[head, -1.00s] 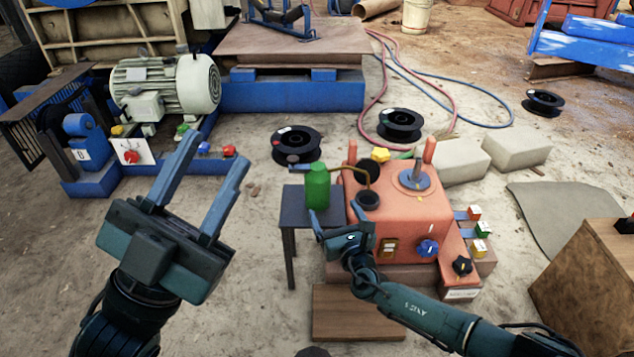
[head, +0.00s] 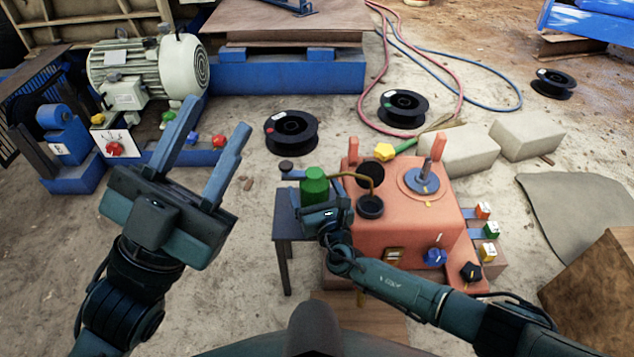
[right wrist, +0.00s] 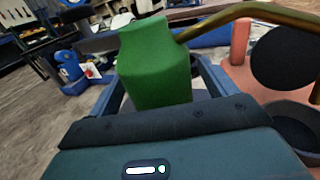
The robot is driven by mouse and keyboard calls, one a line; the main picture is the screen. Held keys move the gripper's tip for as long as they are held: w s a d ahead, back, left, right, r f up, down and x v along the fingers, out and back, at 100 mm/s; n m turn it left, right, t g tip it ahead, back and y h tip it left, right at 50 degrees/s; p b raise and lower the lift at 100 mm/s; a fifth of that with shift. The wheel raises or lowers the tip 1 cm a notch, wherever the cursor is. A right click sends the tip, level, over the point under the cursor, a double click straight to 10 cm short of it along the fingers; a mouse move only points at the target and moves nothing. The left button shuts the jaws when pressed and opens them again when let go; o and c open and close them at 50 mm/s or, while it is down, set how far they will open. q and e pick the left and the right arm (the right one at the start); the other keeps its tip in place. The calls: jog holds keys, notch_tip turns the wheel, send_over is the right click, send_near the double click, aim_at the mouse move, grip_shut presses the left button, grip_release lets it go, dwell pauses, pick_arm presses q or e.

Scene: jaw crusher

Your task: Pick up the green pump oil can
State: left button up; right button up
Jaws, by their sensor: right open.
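The green pump oil can (head: 315,184) stands upright on a small dark side table (head: 283,228) beside the orange machine. Its brass spout curves off to the right. My right gripper (head: 314,200) is at the can's near side and hides its lower part in the head view. In the right wrist view the can (right wrist: 155,65) is between the two open fingers, which lie to either side of it; I cannot tell whether they touch it. My left gripper (head: 215,135) is open and empty, raised at the left, well away from the can.
The orange machine (head: 415,225) with knobs and a round black cup (head: 370,207) is just right of the can. Black spools (head: 290,132) lie on the ground behind. A motor (head: 148,75) stands at the left. Open ground lies between the left gripper and the table.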

jog(key=shift+s, duration=0.1)
jog(key=shift+c, duration=0.6)
jog(key=c, duration=1)
jog(key=shift+r, duration=0.1)
jog(key=shift+c, duration=0.7)
jog(key=shift+r, duration=0.1)
